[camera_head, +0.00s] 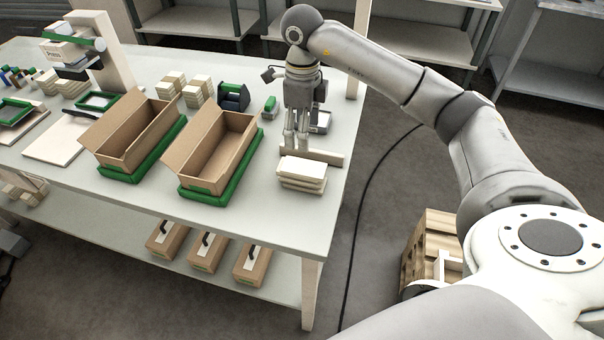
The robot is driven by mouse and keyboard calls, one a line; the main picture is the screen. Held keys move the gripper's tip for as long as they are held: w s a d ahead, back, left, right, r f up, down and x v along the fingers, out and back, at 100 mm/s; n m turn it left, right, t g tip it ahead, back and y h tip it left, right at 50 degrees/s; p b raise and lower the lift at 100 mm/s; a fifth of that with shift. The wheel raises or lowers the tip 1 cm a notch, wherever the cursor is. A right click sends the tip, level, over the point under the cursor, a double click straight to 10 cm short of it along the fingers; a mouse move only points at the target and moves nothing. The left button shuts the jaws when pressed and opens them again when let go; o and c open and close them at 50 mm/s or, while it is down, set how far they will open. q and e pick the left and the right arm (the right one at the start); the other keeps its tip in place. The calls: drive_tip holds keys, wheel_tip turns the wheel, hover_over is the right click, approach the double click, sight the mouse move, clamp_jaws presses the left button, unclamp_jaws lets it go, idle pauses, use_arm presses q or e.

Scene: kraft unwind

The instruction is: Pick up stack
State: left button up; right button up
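A small stack of flat cream pieces (303,174) lies on the right part of the table, near its front right corner. Other small stacks of similar pieces stand farther back on the table (196,92). My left gripper is not in view.
Two open cardboard boxes (221,163) sit in green trays (206,198) left of the stack. A green-and-dark holder (233,96) and a small green object (270,106) stand behind. Several boxes with black handles (252,266) are on the lower shelf. The tabletop in front of the stack is clear.

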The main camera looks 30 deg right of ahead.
sight(303, 165)
drive_tip(key=shift+o, duration=0.4)
drive_tip(key=f+b, duration=0.2)
drive_tip(key=d+f+b, duration=0.1)
drive_tip(key=shift+s+t+y, duration=0.25)
drive_tip(key=shift+t+y, duration=0.05)
drive_tip(key=shift+t, duration=0.1)
drive_tip(key=shift+d+f, duration=0.1)
drive_tip(key=shift+f, duration=0.6)
drive_tip(key=f, duration=0.2)
drive_tip(key=f+p, duration=0.1)
drive_tip(key=f, duration=0.1)
drive_tip(key=shift+w+a, duration=0.25)
drive_tip(key=shift+a, duration=0.05)
drive_tip(key=f, duration=0.1)
drive_tip(key=f+p, duration=0.1)
drive_tip(key=f, duration=0.1)
drive_tip(key=f+p, duration=0.1)
drive_tip(key=f, duration=0.1)
drive_tip(key=shift+a, duration=0.3)
drive_tip(key=shift+f, duration=0.25)
drive_tip(key=shift+r, duration=0.1)
drive_tip(key=c, duration=1.2)
